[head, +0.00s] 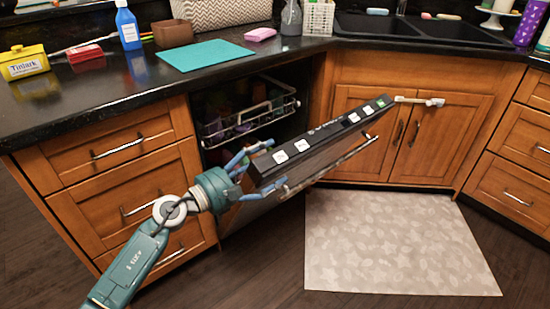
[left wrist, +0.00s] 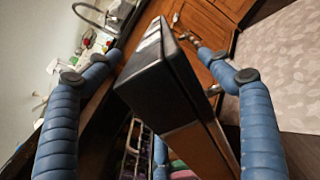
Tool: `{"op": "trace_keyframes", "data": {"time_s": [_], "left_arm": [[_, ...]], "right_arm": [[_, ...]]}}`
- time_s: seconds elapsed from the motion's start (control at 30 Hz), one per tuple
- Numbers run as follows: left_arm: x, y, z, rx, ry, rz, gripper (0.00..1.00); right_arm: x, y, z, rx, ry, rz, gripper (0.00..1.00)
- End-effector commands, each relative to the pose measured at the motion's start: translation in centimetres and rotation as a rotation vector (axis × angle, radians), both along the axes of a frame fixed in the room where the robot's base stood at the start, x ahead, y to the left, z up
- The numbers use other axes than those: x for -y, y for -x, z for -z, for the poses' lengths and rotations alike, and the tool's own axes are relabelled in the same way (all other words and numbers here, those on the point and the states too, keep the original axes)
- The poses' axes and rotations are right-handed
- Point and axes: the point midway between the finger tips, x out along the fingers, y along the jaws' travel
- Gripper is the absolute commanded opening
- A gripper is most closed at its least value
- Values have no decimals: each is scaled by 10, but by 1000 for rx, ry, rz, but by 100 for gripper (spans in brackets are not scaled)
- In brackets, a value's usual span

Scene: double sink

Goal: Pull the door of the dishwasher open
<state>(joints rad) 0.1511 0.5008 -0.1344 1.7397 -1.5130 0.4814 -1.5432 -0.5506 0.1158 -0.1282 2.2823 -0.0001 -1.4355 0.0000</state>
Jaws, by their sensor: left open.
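The dishwasher door (head: 320,140) is partly open, tilted out from the counter, with a dark control strip with pale buttons along its top edge. Its long bar handle (head: 335,165) runs along the front face. My left gripper (head: 262,168) is at the door's left end, open, with blue fingers on either side of the corner. In the left wrist view the door's end (left wrist: 165,85) lies between the spread fingers (left wrist: 165,75); I cannot tell whether they touch it. Behind the door the upper rack (head: 250,115) shows inside the dishwasher. My right gripper is not in view.
Wooden drawers (head: 120,160) stand left of the dishwasher, and sink cabinet doors (head: 440,135) to its right. A pale bar (head: 420,101) shows near the door's right end. A grey mat (head: 395,245) lies on the floor. Floor in front of the door looks clear.

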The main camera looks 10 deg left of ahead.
Motion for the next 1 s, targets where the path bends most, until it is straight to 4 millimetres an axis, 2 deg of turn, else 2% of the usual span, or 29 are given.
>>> {"op": "trace_keyframes", "data": {"time_s": [0.2,0.57,0.87,0.9,1.0], "left_arm": [[14,-20,0,-1,4,0,80],[17,-23,0,-1,2,0,78],[17,-23,1,-2,2,0,18],[17,-23,1,-2,2,0,14],[17,-23,1,-1,2,0,14]], "right_arm": [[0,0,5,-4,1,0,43],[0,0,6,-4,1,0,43],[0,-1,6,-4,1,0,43],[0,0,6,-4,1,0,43],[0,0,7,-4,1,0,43]]}}
